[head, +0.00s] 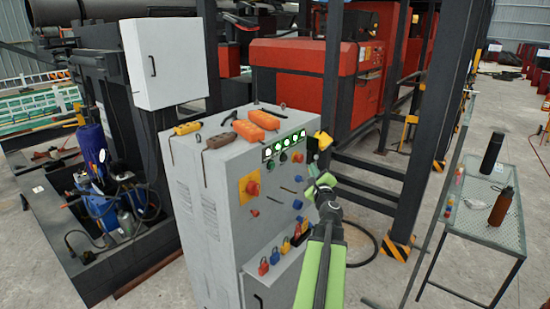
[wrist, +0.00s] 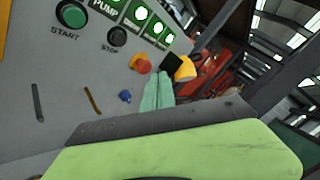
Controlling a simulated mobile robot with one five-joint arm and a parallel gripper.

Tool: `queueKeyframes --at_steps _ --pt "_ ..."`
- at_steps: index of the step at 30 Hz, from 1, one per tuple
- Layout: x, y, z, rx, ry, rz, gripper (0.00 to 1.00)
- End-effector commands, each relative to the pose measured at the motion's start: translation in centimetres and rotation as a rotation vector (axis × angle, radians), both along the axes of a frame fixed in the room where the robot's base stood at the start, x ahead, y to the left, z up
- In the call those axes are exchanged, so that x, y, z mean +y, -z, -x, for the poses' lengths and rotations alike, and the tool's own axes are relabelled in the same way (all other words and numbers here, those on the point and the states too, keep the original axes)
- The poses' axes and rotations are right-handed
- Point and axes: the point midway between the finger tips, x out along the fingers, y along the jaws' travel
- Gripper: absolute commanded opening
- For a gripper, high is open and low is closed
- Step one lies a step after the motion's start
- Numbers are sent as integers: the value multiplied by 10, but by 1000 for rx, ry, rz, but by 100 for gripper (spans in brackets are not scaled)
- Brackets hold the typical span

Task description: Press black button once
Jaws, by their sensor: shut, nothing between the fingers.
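The grey control cabinet (head: 215,190) stands in the middle of the head view with a sloped front panel. A round black button (wrist: 117,37), labelled STOP, is at the upper left in the wrist view, right of a green START button (wrist: 72,14). The black button looks small in the head view (head: 283,157). My gripper (head: 314,170) is in front of the panel's right side. In the wrist view its teal fingers (wrist: 160,80) are shut and empty, to the lower right of the black button and apart from it in the picture.
A red button on yellow (wrist: 143,64) is close to the fingertips in the wrist view, with a yellow knob (wrist: 185,69) beside it. Orange tools (head: 257,119) lie on the cabinet top. Padlocks (head: 275,256) line a lower shelf. A mesh table (head: 480,215) stands at right.

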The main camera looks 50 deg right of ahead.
Motion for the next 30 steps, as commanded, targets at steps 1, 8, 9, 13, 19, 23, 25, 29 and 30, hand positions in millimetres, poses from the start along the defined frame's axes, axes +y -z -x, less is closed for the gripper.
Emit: queueKeyframes --at_steps 1,8,9,13,19,23,25,29,30 --pt "0 0 0 0 0 0 0" --pt "2 0 -4 0 -6 0 0" --pt "3 0 -6 0 -8 0 0" --pt "3 0 -16 0 -11 1 0" --pt "3 0 -46 0 -13 1 0" --pt "3 0 -66 1 -13 0 0" --pt "3 0 -75 1 -12 0 0" --pt "3 0 -88 1 -12 0 0" --pt "3 0 -90 1 -12 0 0"
